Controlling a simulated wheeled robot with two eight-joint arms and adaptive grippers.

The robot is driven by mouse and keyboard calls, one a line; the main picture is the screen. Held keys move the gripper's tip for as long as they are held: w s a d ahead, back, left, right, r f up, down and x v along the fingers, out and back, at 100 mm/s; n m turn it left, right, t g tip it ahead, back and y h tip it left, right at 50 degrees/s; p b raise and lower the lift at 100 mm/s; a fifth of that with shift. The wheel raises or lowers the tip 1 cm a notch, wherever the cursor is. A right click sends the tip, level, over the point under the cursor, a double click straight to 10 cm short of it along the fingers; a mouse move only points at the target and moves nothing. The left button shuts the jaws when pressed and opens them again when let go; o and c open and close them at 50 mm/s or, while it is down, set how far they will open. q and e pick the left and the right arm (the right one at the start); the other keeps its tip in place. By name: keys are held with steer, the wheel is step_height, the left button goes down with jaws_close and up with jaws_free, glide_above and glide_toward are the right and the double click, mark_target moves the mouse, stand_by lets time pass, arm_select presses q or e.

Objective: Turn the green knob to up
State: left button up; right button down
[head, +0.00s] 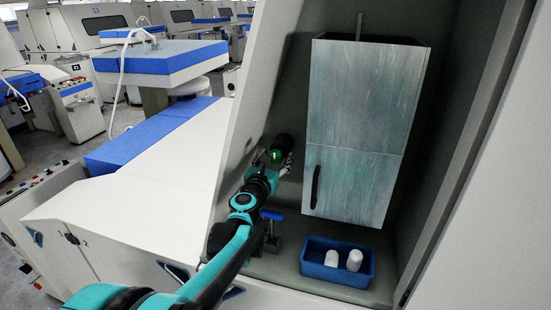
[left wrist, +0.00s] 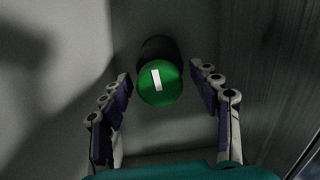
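The green knob (left wrist: 160,83) has a round green face with a white bar on a dark cylindrical body. In the left wrist view the bar is nearly upright, its top tilted slightly left. The knob also shows in the head view (head: 276,155), on the inner wall of the recess left of the cabinet. My left gripper (left wrist: 164,80) is open, with one finger on each side of the knob. Gaps show between the fingers and the knob. In the head view the gripper (head: 275,162) partly hides the knob. My right gripper is in neither view.
A grey-blue cabinet (head: 361,100) with a dark handle (head: 315,187) stands right of the knob. Below it, a blue bin (head: 337,279) holds two white cylinders. A blue-topped dark fixture (head: 271,215) stands close beside my left arm. White machine panels flank the recess.

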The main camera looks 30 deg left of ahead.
arm_select(q)
steer(key=v, duration=1.2)
steer(key=shift+d, duration=0.15)
stand_by(0.3)
steer(key=s+d+f+m+g+h+b, duration=0.25)
steer(key=d+f+m+b, duration=0.25)
steer(key=d+f+m, duration=0.4)
steer(key=s+d+f+m+g+h+b, duration=0.15)
steer(key=d+f+m+h+b, duration=0.25)
steer(key=d+f+m, duration=0.55)
steer(key=s+f+m+g+y+b, duration=0.1)
steer(key=s+f+m+g+b, duration=0.2)
steer(key=s+f+m, duration=0.3)
steer(key=s+f+m+g+y+b, duration=0.1)
steer(key=s+f+m+g+b, duration=0.2)
steer(key=s+f+m, duration=0.3)
step_height(320, 180, down, 5)
steer(key=m+b, duration=0.1)
steer(key=m, duration=0.7)
steer(key=shift+s, duration=0.25)
